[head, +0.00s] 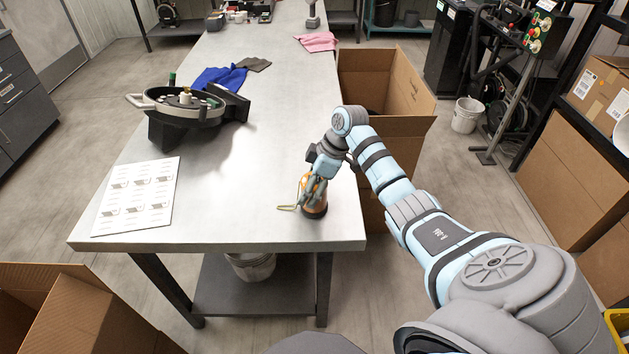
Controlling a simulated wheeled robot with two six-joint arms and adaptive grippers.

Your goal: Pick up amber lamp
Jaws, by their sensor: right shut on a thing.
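The amber lamp (314,209) stands upright near the front right corner of the metal table (240,215). It has an orange body and a dark base, and a thin yellowish loop sticks out to its left. My right gripper (313,188) comes down from above and is shut on the lamp. Its fingers hide part of the lamp's upper body. The lamp's base appears to be at the tabletop; I cannot tell whether it touches. My left gripper is not in view.
A round dark seed meter device (185,107) sits at the table's left. A white instruction sheet (137,196) lies at the front left. Blue cloth (218,79) and pink cloth (316,41) lie farther back. An open cardboard box (405,85) stands right of the table. The table's middle is clear.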

